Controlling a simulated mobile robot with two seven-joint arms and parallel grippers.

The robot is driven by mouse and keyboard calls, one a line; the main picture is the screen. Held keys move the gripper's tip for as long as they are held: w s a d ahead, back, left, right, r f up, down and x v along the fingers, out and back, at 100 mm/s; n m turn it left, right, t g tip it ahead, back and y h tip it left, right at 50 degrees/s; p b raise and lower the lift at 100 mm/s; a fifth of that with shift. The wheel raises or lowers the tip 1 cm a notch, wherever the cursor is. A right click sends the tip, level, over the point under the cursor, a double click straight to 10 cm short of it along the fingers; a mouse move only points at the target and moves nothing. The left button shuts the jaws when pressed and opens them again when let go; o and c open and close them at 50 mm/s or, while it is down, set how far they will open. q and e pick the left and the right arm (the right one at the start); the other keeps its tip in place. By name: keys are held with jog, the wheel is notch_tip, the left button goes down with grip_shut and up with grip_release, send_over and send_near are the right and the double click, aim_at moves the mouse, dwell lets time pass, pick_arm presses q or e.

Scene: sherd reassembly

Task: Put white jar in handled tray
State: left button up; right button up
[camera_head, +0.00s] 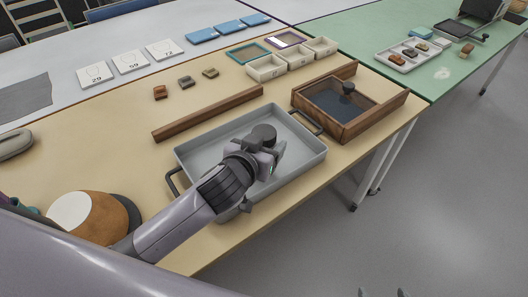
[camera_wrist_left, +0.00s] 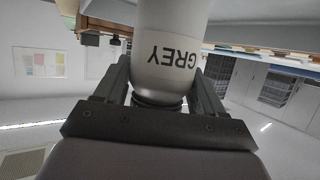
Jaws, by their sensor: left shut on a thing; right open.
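The handled tray (camera_head: 222,130) is a wide light-grey tray with dark handles, lying on the tan table. My left gripper (camera_head: 268,150) is above the tray in the head view, shut on a jar. In the head view only a dark round top (camera_head: 263,134) shows by the fingers; my gripper hides the rest. I cannot tell whether the jar touches the tray floor. My right gripper (camera_head: 382,293) is open and empty at the bottom edge.
A wooden box (camera_head: 388,121) with a dark panel stands right of the tray. A wooden bar (camera_head: 210,113) lies behind it. Small cream bins (camera_head: 266,68) and several sherds stand farther back. A brown-and-white rounded pot (camera_head: 100,215) is at the lower left.

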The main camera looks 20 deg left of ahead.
pick_arm(q)
jog(key=shift+f, duration=1.2)
jog(key=shift+f, duration=0.2)
jog(key=o, duration=1.3)
jog(key=shift+s+r, duration=0.15)
jog(key=shift+r, duration=0.05)
jog(key=v, duration=1.1)
jog(key=shift+s+a+r, duration=0.15)
jog(key=shift+s, duration=0.2)
jog(key=shift+s, duration=0.1)
